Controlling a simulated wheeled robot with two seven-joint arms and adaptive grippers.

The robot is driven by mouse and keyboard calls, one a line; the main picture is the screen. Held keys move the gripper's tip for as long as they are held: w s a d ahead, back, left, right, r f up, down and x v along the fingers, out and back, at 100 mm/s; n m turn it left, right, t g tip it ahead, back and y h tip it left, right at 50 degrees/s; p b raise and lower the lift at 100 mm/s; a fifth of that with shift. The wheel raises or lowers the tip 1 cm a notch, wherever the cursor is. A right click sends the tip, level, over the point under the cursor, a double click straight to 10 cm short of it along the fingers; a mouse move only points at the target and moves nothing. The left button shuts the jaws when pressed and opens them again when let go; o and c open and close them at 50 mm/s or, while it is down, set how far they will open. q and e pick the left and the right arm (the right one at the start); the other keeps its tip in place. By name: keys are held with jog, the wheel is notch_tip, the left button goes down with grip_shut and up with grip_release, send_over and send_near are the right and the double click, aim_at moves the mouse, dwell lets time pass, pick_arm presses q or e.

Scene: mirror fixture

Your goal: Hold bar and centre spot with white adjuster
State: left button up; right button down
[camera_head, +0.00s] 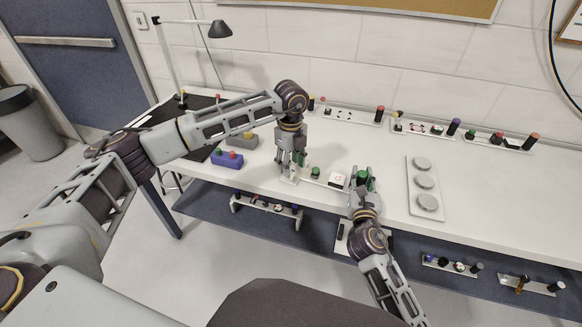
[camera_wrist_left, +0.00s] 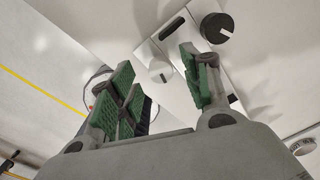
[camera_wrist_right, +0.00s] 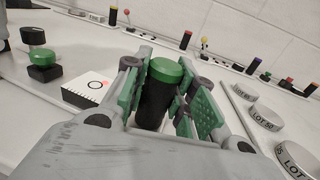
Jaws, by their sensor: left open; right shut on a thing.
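A white bar (camera_head: 308,181) lies on the bench with a white target block (camera_head: 337,180) on it. The right wrist view shows the block (camera_wrist_right: 90,90) with a dark ring and a small reddish spot near the ring. My right gripper (camera_head: 362,182) is shut on the green-capped black post (camera_wrist_right: 160,95) at the bar's right end. My left gripper (camera_head: 289,172) is open, pointing down over the left end. The left wrist view shows the white adjuster (camera_wrist_left: 160,70), a round knob with a dark mark, beyond and between the fingertips; contact is not visible. In the head view my gripper hides it.
A black knob (camera_wrist_left: 216,28) with a white line sits near the adjuster. A green-topped black button (camera_head: 315,172) stands between the grippers. A plate with several round LOT weights (camera_head: 425,182) is at right, a blue box (camera_head: 227,159) at left. Similar bars (camera_head: 350,116) line the back.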

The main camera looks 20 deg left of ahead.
pick_arm(q)
jog(key=shift+f, duration=0.9)
jog(key=c, duration=1)
jog(key=shift+c, duration=0.2)
jog(key=shift+m, duration=0.4)
jog(key=m, duration=0.3)
jog(key=shift+m, duration=1.7)
